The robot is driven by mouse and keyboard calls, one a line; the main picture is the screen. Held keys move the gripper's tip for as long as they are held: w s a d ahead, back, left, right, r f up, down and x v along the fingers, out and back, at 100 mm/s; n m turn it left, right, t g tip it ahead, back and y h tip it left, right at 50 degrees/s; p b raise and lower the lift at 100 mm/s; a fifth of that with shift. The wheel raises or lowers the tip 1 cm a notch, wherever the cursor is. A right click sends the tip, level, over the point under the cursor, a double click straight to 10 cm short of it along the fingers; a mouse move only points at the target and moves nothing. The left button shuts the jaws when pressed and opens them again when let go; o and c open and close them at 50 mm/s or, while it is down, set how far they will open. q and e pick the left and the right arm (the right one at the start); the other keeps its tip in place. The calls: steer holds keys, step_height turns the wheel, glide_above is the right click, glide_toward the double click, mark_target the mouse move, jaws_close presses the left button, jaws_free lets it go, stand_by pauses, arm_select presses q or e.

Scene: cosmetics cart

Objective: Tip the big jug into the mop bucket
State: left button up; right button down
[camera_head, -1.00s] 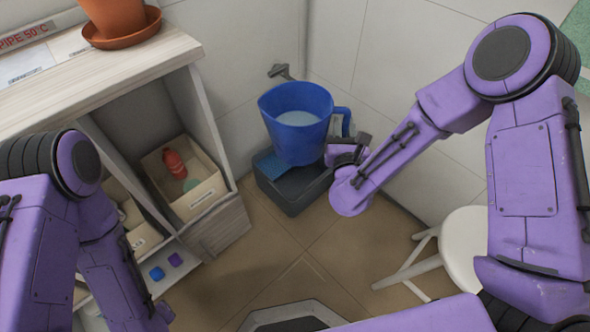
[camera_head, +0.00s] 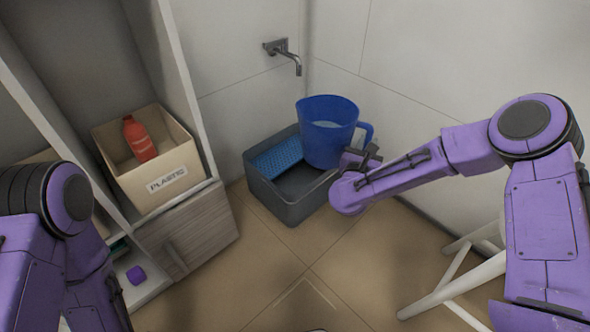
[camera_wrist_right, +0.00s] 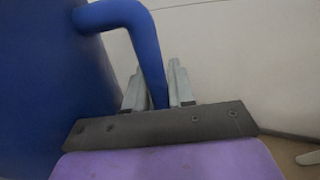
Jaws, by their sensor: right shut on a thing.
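The big blue jug (camera_head: 326,143) is upright with pale liquid inside, over the right part of the grey mop bucket (camera_head: 292,208). The bucket stands on the floor in the corner and has a blue perforated tray (camera_head: 277,158) on its left part. My right gripper (camera_head: 366,154) is shut on the jug's handle at the jug's right side. In the right wrist view the blue handle (camera_wrist_right: 140,32) runs down between the fingers (camera_wrist_right: 158,88), beside the jug's wall (camera_wrist_right: 40,80). My left arm shows at the left edge, but its gripper is out of view.
A wall tap (camera_head: 287,54) is above the bucket. A shelf unit (camera_head: 187,75) on the left holds a bin labelled PLASTIC (camera_head: 160,180) with a red bottle (camera_head: 139,138). A white stool (camera_head: 455,280) stands at the lower right. The middle floor is clear.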

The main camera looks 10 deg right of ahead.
arm_select(q)
steer(key=shift+t, duration=0.3)
steer(key=f+b, duration=0.3)
steer(key=w+f+b, duration=0.1)
steer(key=f+b, duration=0.6)
steer(key=f, duration=0.1)
steer(key=shift+w+a, duration=0.2)
steer(key=shift+a, duration=0.05)
steer(key=shift+f+b, duration=0.15)
steer(key=shift+b, duration=0.2)
arm_select(e)
steer(key=d+f+m+g+h, duration=0.1)
steer(key=d+f, duration=0.2)
steer(key=f, duration=0.3)
steer(key=w+d+f+m+g+h, duration=0.1)
steer(key=d+f+h, duration=0.1)
steer(key=f, duration=0.4)
steer(key=shift+w+d, duration=0.3)
steer(key=shift+d, duration=0.35)
